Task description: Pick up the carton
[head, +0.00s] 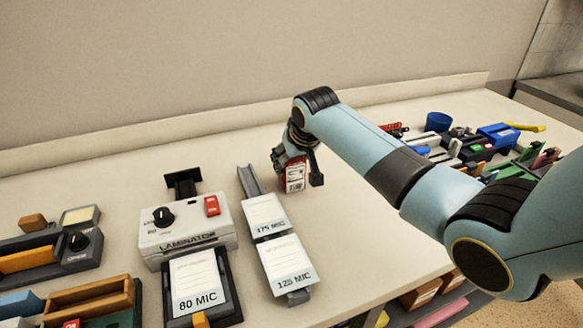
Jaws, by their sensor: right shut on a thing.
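A small red and white carton (295,175) stands on the counter, to the right of the far end of the pouch rack. My right gripper (299,168) reaches down over it from above and is shut on it. The fingers partly cover the carton, and I cannot tell whether its base touches the counter. My left gripper is not in view.
A laminator (186,232) with an 80 MIC pouch tray stands left of the rack (251,183) of 175 and 125 MIC pouches. A blue cup (438,122) and cluttered tools lie at the right. Counter between the rack and my right arm is clear.

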